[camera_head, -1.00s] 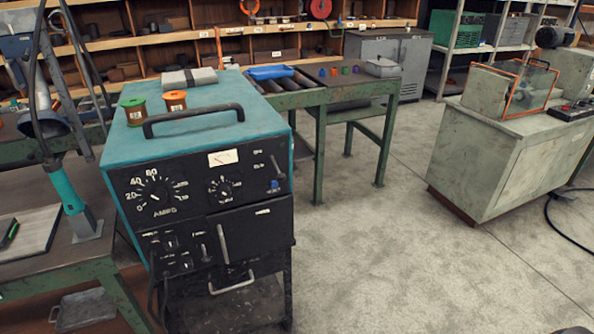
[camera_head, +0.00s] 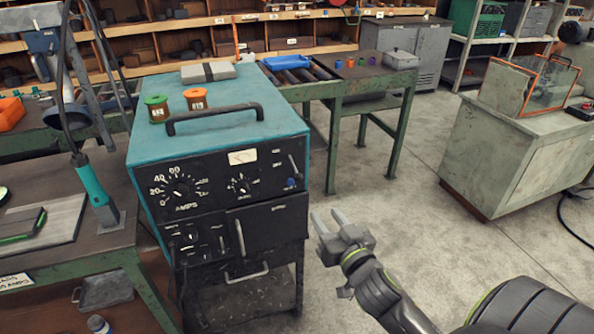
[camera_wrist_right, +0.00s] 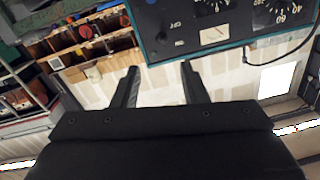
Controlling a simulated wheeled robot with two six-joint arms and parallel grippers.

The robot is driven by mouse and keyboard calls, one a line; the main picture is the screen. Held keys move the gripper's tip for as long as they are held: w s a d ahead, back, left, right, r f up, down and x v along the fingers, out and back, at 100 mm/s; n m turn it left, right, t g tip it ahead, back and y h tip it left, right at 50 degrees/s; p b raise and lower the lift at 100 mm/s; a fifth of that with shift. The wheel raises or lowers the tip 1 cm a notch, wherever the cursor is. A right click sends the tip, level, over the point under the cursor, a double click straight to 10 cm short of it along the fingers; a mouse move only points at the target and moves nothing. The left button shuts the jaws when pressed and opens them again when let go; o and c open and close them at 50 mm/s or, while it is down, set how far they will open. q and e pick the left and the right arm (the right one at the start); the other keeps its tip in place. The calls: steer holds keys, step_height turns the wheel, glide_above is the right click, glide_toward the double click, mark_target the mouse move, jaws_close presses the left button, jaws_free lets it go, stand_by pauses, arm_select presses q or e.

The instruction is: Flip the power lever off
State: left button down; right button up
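The teal power unit (camera_head: 215,124) stands left of centre in the head view, with a black front panel of dials and switches. A small lever (camera_head: 294,165) sits near the panel's upper right, above a blue part (camera_head: 291,183); I take it for the power lever. My right gripper (camera_head: 326,213) is open and empty, apart from the panel, to its right and lower than the lever. The right wrist view shows its spread fingers (camera_wrist_right: 159,78) with nothing between them, and the panel (camera_wrist_right: 205,22) upside down at the top. My left gripper is out of view.
Two spools (camera_head: 176,103) and a black handle (camera_head: 214,117) are on top of the unit. A green-legged table (camera_head: 372,85) stands behind it. A grey cabinet (camera_head: 510,150) is at right. A side table (camera_head: 75,250) is at left. Open floor lies right of the unit.

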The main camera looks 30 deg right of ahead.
mark_target(300, 179)
steer(key=w+d+p, duration=0.1)
steer(key=w, duration=0.4)
steer(key=w+d+p, duration=0.1)
steer(key=w, duration=0.5)
steer(key=w+d+p, duration=0.1)
steer(key=w+p, duration=0.1)
steer(key=w, duration=0.4)
steer(key=shift+d+r, duration=0.1)
steer(key=shift+r, duration=0.2)
jaws_close()
